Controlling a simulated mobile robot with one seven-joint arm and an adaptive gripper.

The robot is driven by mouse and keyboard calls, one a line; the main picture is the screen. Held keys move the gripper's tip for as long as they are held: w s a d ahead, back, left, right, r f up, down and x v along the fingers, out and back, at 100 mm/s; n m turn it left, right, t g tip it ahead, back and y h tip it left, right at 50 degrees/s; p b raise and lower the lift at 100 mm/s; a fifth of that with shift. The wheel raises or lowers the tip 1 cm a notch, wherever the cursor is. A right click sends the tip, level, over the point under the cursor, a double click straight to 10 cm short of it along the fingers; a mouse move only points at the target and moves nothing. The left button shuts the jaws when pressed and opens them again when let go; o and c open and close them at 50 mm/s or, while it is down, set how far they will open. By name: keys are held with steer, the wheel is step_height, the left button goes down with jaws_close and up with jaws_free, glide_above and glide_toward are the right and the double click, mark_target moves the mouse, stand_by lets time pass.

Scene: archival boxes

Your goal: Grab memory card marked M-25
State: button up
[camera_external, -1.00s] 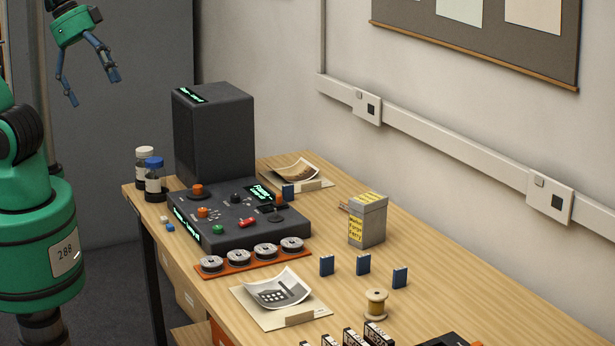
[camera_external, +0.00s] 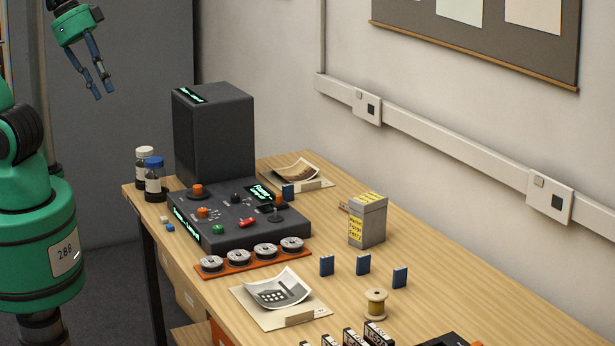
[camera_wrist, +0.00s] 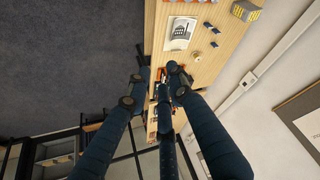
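Three small blue cards stand upright on the table: a left one (camera_external: 327,265), a middle one (camera_external: 363,263) and a right one (camera_external: 400,277). Another small blue card (camera_external: 288,191) shows at the back right edge of the dark console. No M-25 mark is legible on any of them. In the wrist view, small blue pieces (camera_wrist: 214,44) lie near the table's edge. My gripper (camera_external: 104,93) is raised at the upper left, far from the cards. Its fingers are partly closed with a gap between the tips. It is empty.
A dark console (camera_external: 235,218) with knobs and a tall dark box (camera_external: 214,135) stand at the table's far left. A grey labelled box (camera_external: 367,220) stands behind the cards. A thread spool (camera_external: 376,304) and a photo print (camera_external: 280,290) lie in front of them.

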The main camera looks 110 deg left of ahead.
steer(key=w+a+r+n+y, duration=0.1)
steer(key=w+a, duration=0.1)
steer(key=w, duration=0.7)
steer(key=w+a+r+n, duration=0.2)
steer(key=w, duration=0.7)
steer(key=n+g+y+p, duration=0.2)
steer(key=n+p, duration=0.1)
steer(key=n, duration=0.3)
glide_above(400, 274)
steer(key=s+d, duration=0.3)
step_height(400, 274, down, 37)
steer(key=shift+s+f, duration=0.15)
steer(key=shift+f, duration=0.05)
steer(key=shift+f, duration=0.1)
steer(key=shift+b+x, duration=0.35)
steer(key=shift+x, duration=3.85)
steer(key=shift+s, duration=0.1)
